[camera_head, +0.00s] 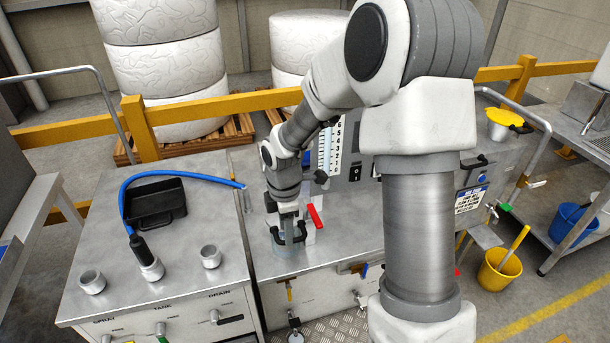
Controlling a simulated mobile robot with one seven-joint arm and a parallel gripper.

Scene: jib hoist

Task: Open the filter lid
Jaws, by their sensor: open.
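My gripper (290,238) points down over the middle steel bench and is open. A red lever (315,216) stands just right of my gripper. A round yellow lid (505,117) with a black handle sits on a pot at the far right of the bench.
The left bench (100,255) holds a black tray (156,203), a blue hose (185,174) and several metal fittings. A panel with a number scale (328,150) stands behind my gripper. A yellow bucket (498,272) is on the floor at right. My arm hides the bench's middle.

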